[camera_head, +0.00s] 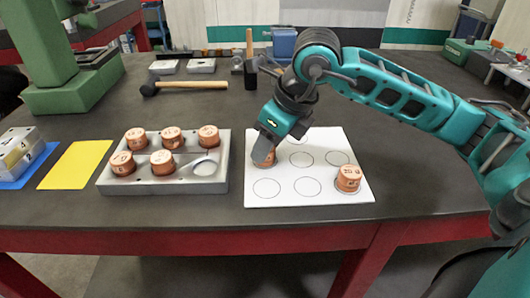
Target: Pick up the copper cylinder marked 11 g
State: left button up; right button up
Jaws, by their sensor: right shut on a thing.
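My right gripper (264,150) reaches down to the back left of a white sheet with printed circles (325,140). It is shut on a copper cylinder (268,160), which is partly hidden behind the fingers; I cannot read its mark or tell whether it touches the sheet. Another copper cylinder (349,178) stands upright at the sheet's front right. A grey tray (150,187) to the left holds several upright copper cylinders (163,162), and its front right pocket (206,167) is empty. The marks on the tops are too small to read surely. My left gripper is not in view.
A yellow sheet (78,165) and a blue mat (22,176) with metal blocks (20,150) lie to the left. A mallet (185,85) and a hammer (250,65) are behind, near a green machine (70,95). The dark tabletop between tray and mallet is clear.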

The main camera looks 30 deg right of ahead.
jog(key=c, duration=0.5)
grip_shut()
jog(key=shift+r, duration=0.15)
